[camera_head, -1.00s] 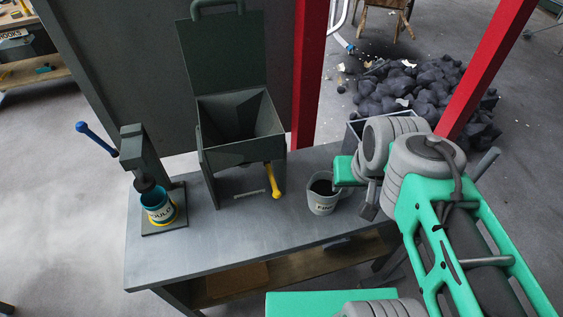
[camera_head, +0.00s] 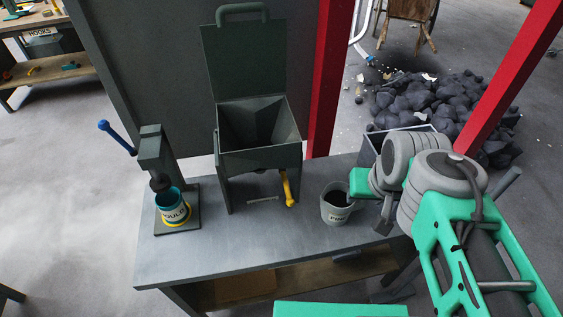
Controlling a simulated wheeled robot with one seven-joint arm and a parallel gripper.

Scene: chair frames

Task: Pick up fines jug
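The fines jug (camera_head: 335,207) is a small grey jug with a dark inside and a partly readable label. It stands upright on the right part of the grey workbench (camera_head: 255,244). My gripper (camera_head: 374,196) is just to the right of the jug, at the end of my green and grey arm. A green part of it overlaps the jug's upper right edge in the picture. I cannot tell whether it touches the jug. The jug's right side is partly hidden, and the finger opening is not clear.
A dark hopper (camera_head: 258,140) with a raised lid and yellow lever stands mid-bench. A press (camera_head: 163,160) with a blue-handled lever holds a teal mould cup (camera_head: 172,208) at left. A red post (camera_head: 331,80) and an open box (camera_head: 372,150) stand behind the jug. Dark lumps (camera_head: 425,105) lie beyond.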

